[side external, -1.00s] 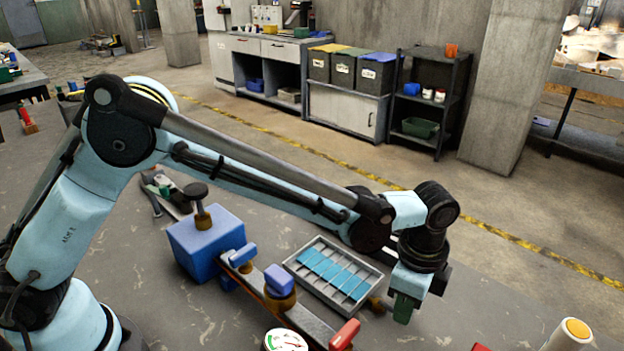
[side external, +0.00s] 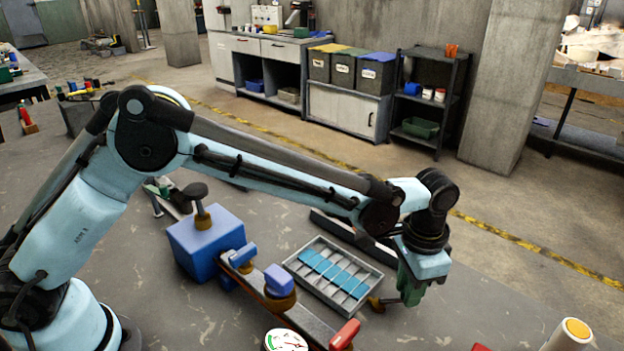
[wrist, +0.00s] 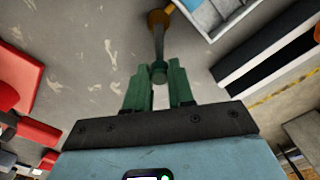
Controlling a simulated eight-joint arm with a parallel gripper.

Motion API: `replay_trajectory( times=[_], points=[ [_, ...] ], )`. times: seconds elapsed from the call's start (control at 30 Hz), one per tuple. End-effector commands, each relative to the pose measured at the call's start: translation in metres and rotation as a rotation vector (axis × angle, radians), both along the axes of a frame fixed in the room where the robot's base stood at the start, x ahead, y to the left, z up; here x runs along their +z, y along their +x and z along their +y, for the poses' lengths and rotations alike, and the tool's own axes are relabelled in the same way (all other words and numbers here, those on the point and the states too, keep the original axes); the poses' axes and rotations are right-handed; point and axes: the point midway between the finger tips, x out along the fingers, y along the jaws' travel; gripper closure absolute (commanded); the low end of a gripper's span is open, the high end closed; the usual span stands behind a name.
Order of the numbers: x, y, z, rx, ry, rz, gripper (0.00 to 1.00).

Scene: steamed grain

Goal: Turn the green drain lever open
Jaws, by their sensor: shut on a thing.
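The drain lever (wrist: 158,48) shows in the wrist view as a thin rod from a brass fitting (wrist: 158,18) to a rounded green end between my fingers. My gripper (wrist: 158,80) has two green fingers, one on each side of that end, and is shut on it. In the side external view my gripper (side external: 411,292) points down, low over the table, just right of the brass fitting (side external: 376,304). There my fingers hide most of the lever, and its exact angle is hard to tell.
A grey tray (side external: 312,297) with blue slats lies left of my gripper. A blue box (side external: 207,246), a bar with blue and red handles (side external: 344,335) and a gauge (side external: 285,342) stand further left and in front. A cream cylinder (side external: 568,336) stands at front right.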

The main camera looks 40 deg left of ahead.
Motion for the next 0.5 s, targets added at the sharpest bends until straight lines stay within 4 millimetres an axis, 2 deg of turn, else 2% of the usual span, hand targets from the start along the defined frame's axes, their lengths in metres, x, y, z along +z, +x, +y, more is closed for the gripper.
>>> replay_trajectory(
  times=[0.2, 0.5],
  points=[
    [0.001, 0.006, 0.007, 0.192, 0.0, 0.0, 1.0],
    [0.001, 0.011, 0.015, 0.38, 0.0, 0.0, 1.0]
  ],
)
